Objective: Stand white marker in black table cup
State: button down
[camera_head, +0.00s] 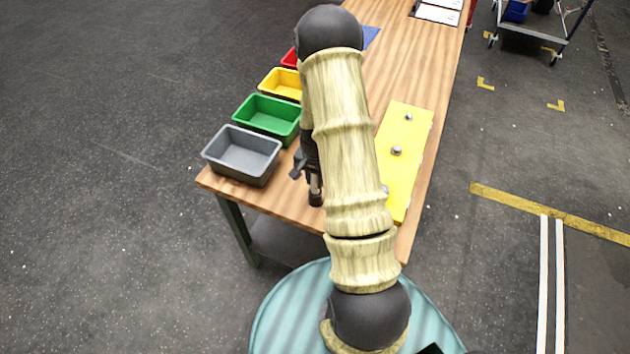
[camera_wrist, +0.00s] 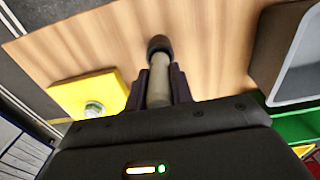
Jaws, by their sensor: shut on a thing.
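My gripper (camera_wrist: 157,82) is shut on the white marker (camera_wrist: 158,85), which looks pale grey between its two dark fingers. The marker's far end meets a small black round piece (camera_wrist: 159,43), which looks like the black table cup. In the head view this dark piece (camera_head: 315,198) is below my gripper (camera_head: 312,178), over the near end of the table, with a short pale stretch of marker above it. I cannot tell how deep the marker sits in it, or whether it touches the table. My arm hides part of this area.
A grey bin (camera_head: 243,154), a green bin (camera_head: 268,115) and a yellow bin (camera_head: 281,84) line the left edge of the wooden table (camera_head: 385,66). A yellow plate with silver knobs (camera_head: 408,135) lies on the right. Bare wood lies between.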

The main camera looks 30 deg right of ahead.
jog(key=shift+f, duration=1)
jog(key=shift+f, duration=0.2)
jog(key=c, duration=1.2)
grip_release()
jog(key=shift+r, duration=0.1)
jog(key=shift+r+b, duration=1.95)
jog(key=shift+r, duration=4.2)
